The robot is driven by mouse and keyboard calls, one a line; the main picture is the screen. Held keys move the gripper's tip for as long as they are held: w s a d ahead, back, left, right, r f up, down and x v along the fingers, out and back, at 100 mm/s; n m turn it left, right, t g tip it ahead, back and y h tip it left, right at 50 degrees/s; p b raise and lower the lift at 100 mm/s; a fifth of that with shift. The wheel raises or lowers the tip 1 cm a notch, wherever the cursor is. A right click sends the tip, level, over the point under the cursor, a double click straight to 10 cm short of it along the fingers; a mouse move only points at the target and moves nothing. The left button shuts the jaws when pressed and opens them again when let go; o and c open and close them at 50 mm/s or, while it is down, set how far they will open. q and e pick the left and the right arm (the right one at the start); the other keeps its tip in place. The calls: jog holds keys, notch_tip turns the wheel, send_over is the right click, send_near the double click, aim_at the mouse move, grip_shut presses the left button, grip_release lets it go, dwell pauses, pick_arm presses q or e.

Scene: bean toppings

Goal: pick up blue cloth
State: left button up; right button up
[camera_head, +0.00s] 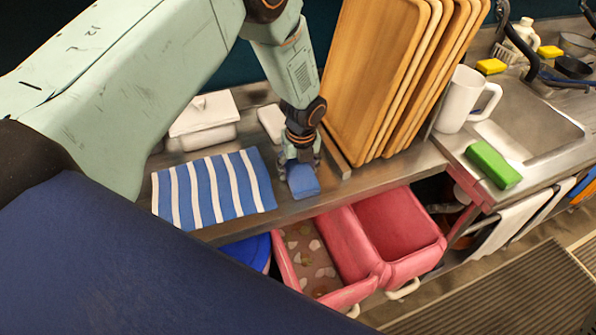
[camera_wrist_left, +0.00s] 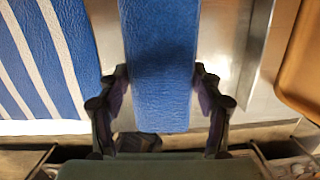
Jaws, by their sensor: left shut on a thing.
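A small plain blue cloth (camera_head: 303,181) is at the metal counter between the striped towel and the wooden boards. My left gripper (camera_head: 298,160) points down and is shut on this blue cloth. In the left wrist view the blue cloth (camera_wrist_left: 160,75) runs between the two fingers of the left gripper (camera_wrist_left: 160,100), one finger on each side. I cannot tell whether the cloth still touches the counter. A blue and white striped towel (camera_head: 215,188) lies flat to the left; its edge also shows in the left wrist view (camera_wrist_left: 45,60). My right gripper is not in view.
Wooden boards (camera_head: 375,75) stand upright close to the right of the gripper. A white lidded dish (camera_head: 203,122) is behind the towel. A white mug (camera_head: 462,100), green sponge (camera_head: 493,164) and sink (camera_head: 530,120) are at right. Pink bins (camera_head: 400,235) sit below the counter edge.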

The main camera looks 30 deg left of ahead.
aim_at(299, 169)
pick_arm(q)
jog(key=shift+s+r, duration=0.1)
jog(key=shift+s, duration=0.05)
jog(key=c, duration=0.3)
jog(key=shift+d, duration=0.1)
jog(key=shift+c, duration=0.3)
jog(key=shift+w, duration=0.25)
notch_tip(299, 169, up, 10)
jog(key=shift+s, duration=0.15)
jog(key=o, duration=0.5)
jog(key=c, duration=0.4)
